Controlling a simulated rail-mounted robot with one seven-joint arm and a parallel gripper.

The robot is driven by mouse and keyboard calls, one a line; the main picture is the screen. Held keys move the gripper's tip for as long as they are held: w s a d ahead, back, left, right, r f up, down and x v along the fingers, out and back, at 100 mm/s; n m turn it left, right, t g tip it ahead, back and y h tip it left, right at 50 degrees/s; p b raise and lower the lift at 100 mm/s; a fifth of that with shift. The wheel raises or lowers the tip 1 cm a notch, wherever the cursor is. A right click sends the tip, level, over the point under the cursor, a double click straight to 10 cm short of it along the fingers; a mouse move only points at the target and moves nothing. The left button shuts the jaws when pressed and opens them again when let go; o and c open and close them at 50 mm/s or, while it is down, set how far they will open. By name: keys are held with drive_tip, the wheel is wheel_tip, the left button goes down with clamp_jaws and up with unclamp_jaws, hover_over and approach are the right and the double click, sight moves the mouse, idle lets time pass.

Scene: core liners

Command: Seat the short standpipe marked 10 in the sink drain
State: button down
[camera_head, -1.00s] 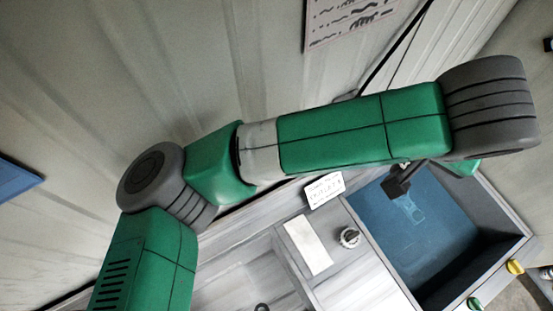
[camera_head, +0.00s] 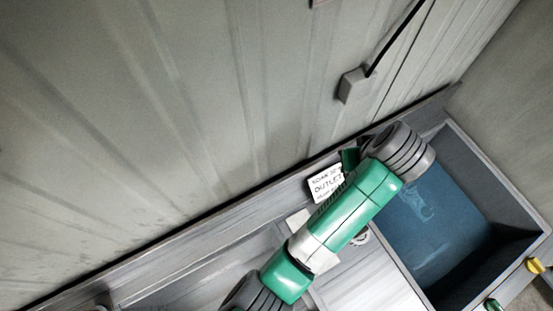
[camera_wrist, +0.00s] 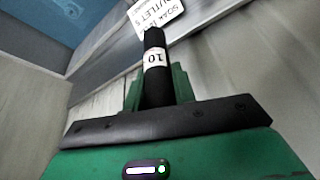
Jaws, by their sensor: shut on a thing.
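The short standpipe (camera_wrist: 154,40) is a dark tube with a white band reading 10. It shows in the wrist view, pointing away from my gripper (camera_wrist: 155,82). The green fingers are shut around its lower part. The lower end is hidden between them. In the head view my arm covers the gripper and the pipe. A blue-floored sink basin (camera_head: 440,235) lies right of my arm, with a faint pale outline on its floor. I cannot make out the drain opening in either view.
A white sign reading OUTLET (camera_head: 326,183) stands along the bench's back edge, close to my arm; it also shows in the wrist view (camera_wrist: 158,12). A wall box (camera_head: 353,86) with a black cable is above. Yellow (camera_head: 535,265) and green (camera_head: 493,305) knobs are at the front right.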

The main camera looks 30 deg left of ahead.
drive_tip(key=s+a+f+b, duration=0.2)
drive_tip(key=s+a+f, duration=0.2)
drive_tip(key=s+f, duration=0.7)
drive_tip(key=s+a+f+b, duration=0.3)
drive_tip(key=s+a+f, duration=0.1)
drive_tip(key=s+f, duration=0.7)
drive_tip(key=s+a+f+b, duration=0.2)
drive_tip(key=s+a+f, duration=0.2)
drive_tip(key=s+f, duration=0.75)
drive_tip(key=shift+s+d+f+m+t+h+b, duration=0.2)
drive_tip(key=shift+s+d+f+m+b, duration=1.05)
drive_tip(key=shift+f+b, duration=3.25)
drive_tip(key=shift+s+d+f+m+t+h+b, duration=0.2)
drive_tip(key=shift+s+d+f+b, duration=1.95)
drive_tip(key=shift+f, duration=4.9)
drive_tip(key=shift+s+d+f+m+t+h+b, duration=0.2)
drive_tip(key=shift+s+d+f+m+b, duration=0.75)
drive_tip(key=shift+d+f+b, duration=3.25)
drive_tip(key=a+f+p, duration=0.1)
drive_tip(key=a, duration=0.1)
drive_tip(key=a+f+p, duration=0.1)
drive_tip(key=a+f, duration=0.1)
drive_tip(key=shift+s+f+p, duration=0.1)
drive_tip(key=shift+s+p, duration=0.05)
drive_tip(key=shift+p, duration=0.25)
